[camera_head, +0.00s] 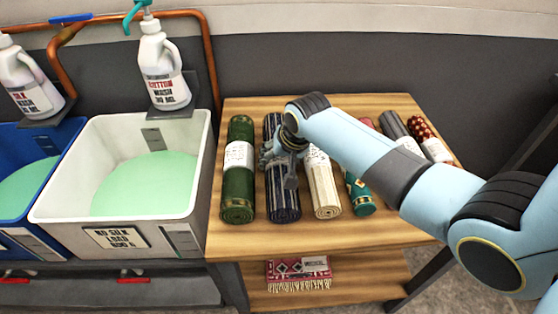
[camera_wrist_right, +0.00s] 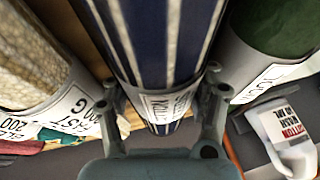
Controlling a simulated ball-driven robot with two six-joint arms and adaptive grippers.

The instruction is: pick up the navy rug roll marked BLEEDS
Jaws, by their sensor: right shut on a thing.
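The navy rug roll (camera_head: 284,205) with pale stripes lies on the wooden table, second from the left. In the right wrist view the navy roll (camera_wrist_right: 160,35) lies between my fingers, with a pale label band whose print I cannot read fully. My right gripper (camera_head: 284,165) is over the middle of the roll and shut on it; its fingers also show on both sides of the roll in the wrist view (camera_wrist_right: 162,95). The gripper hides the label in the head view. The roll appears to rest on the tabletop. My left gripper is not in view.
A green roll (camera_head: 238,190) lies close on the left and a cream roll (camera_head: 323,190) close on the right. A teal roll (camera_head: 357,195) and others lie further right, partly behind my arm. A white basin (camera_head: 208,165) stands left of the table (camera_head: 400,228). A patterned rug (camera_head: 290,271) is on the lower shelf.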

